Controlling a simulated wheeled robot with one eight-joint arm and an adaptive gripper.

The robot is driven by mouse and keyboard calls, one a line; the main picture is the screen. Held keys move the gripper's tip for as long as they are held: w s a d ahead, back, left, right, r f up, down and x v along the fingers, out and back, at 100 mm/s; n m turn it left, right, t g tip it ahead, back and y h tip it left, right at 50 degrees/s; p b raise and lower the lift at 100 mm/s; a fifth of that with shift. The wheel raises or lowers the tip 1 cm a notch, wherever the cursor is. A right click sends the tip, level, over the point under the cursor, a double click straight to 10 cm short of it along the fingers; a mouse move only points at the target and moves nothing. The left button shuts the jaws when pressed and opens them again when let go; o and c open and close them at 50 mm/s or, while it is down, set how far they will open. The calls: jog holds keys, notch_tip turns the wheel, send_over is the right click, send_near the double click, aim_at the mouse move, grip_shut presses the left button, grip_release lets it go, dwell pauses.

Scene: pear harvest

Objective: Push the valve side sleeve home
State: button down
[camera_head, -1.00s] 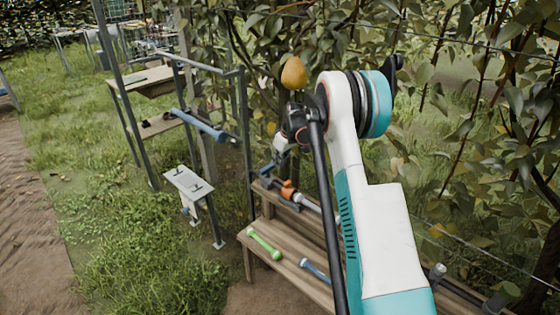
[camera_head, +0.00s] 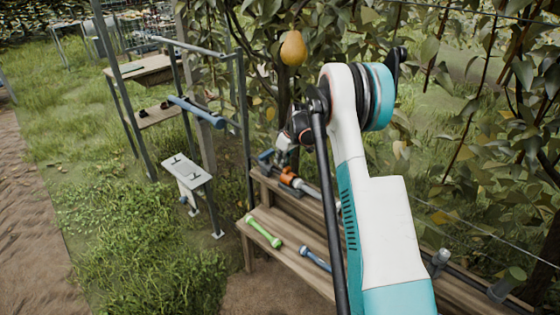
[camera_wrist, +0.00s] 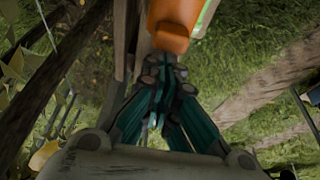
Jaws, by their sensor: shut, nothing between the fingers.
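A pipe run lies along the back ledge of the wooden bench (camera_head: 275,232). In the wrist view the orange part (camera_wrist: 172,25) is large, just beyond the fingertips. My gripper (camera_wrist: 163,72) is shut and empty, its tips close to the orange part; contact cannot be told. In the head view my gripper (camera_head: 284,158) is small, above the pipe run.
A green-handled tool (camera_head: 264,233) and a blue tool (camera_head: 315,259) lie on the bench seat. A pear (camera_head: 293,48) hangs above my wrist. A grey stand (camera_head: 188,170) and metal posts are left. Leaves and wires crowd behind; grass is open left.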

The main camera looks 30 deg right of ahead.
aim_at(288, 168)
jog(key=s, duration=0.1)
jog(key=s+d, duration=0.1)
jog(key=s, duration=0.2)
jog(key=shift+d, duration=0.3)
jog(key=shift+s, duration=0.1)
jog(key=shift+f, duration=0.1)
jog(key=shift+a, duration=0.1)
